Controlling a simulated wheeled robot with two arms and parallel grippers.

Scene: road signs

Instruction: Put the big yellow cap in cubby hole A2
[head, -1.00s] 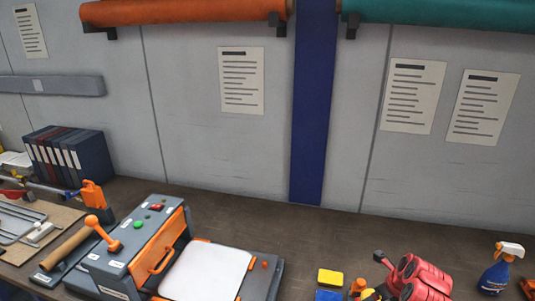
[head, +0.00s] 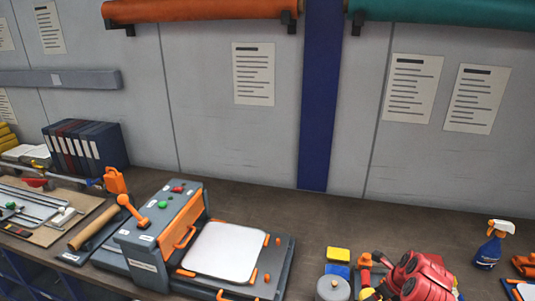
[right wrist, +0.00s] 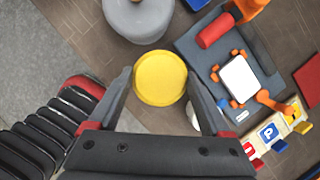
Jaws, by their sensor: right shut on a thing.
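The big yellow cap (right wrist: 160,78) is a round yellow disc in the right wrist view. It sits between the two fingertips of my right gripper (right wrist: 161,82), which is shut on it. In the head view I cannot make out the cap, and my left gripper is out of view. Blue compartments (head: 40,284) show at the lower left, under the worktop's front edge. Their labels cannot be read, so I cannot tell whether A2 is among them.
A grey press (head: 160,225) with a white plate (head: 222,252) stands on the worktop. A yellow sponge (head: 338,254), a grey round container (head: 332,288) and a spray bottle (head: 490,245) are to its right. A grey round object (right wrist: 138,18) lies beyond the cap.

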